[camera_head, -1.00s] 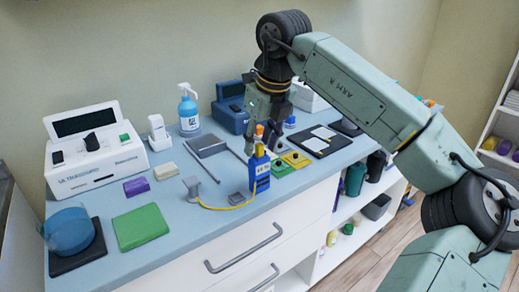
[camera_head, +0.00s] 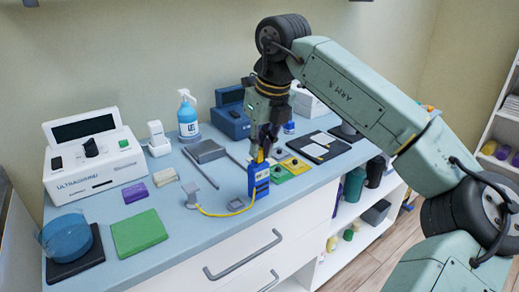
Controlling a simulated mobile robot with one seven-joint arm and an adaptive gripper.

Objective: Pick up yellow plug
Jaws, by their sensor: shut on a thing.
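The yellow plug (camera_head: 260,156) shows as a small yellow piece between my fingertips, just above a blue handheld unit (camera_head: 258,181). My gripper (camera_head: 263,149) points down over the counter and is shut on the plug. The fingers hide most of the plug, and I cannot tell whether it touches the blue unit. A yellow cable (camera_head: 222,213) runs from near the foot of the blue unit to a grey stand (camera_head: 191,190) at its left.
Green and yellow square pads (camera_head: 295,166) lie just right of the unit, with a black clipboard (camera_head: 320,146) beyond. A blue bottle (camera_head: 188,118), an ultrasound machine (camera_head: 93,165) and a green block (camera_head: 139,232) stand left. The counter's front edge is close.

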